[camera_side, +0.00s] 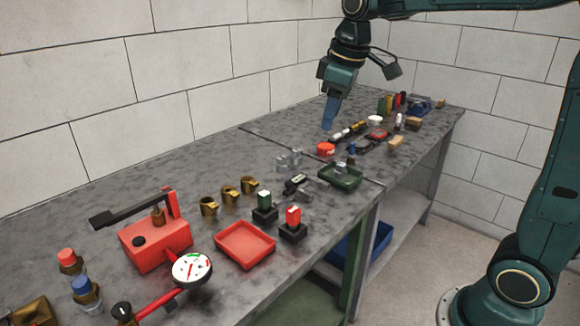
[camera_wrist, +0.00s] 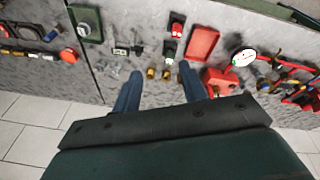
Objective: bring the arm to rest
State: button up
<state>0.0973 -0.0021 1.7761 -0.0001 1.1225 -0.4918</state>
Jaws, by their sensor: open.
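My gripper (camera_side: 329,112) is above the far half of the grey workbench (camera_side: 215,165), pointing down, in the side view. Its blue fingers are apart with nothing between them in the wrist view (camera_wrist: 160,88). The fingertips look clear of the small items on the bench. The arm reaches in from the upper right, bent at the wrist. How high the fingertips are above the bench top is hard to tell.
A red pump (camera_side: 155,240) with a gauge (camera_side: 192,268), a red tray (camera_side: 245,245), brass fittings (camera_side: 229,193) and a green tray (camera_side: 340,176) stand on the near half. Several small items crowd the far right. A blue bin (camera_side: 362,245) sits below. Bare bench lies along the wall.

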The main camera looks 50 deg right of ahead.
jog(key=s+a+f+m+t, duration=0.1)
jog(key=s+a+f+m, duration=0.1)
jog(key=s, duration=0.8)
jog(key=s+a+f+m+t, duration=0.1)
jog(key=s+f+m, duration=0.1)
jog(key=s, duration=0.8)
jog(key=shift+s+a+f+m+t, duration=0.3)
jog(key=shift+s+a+f+t, duration=0.1)
jog(key=shift+f, duration=0.3)
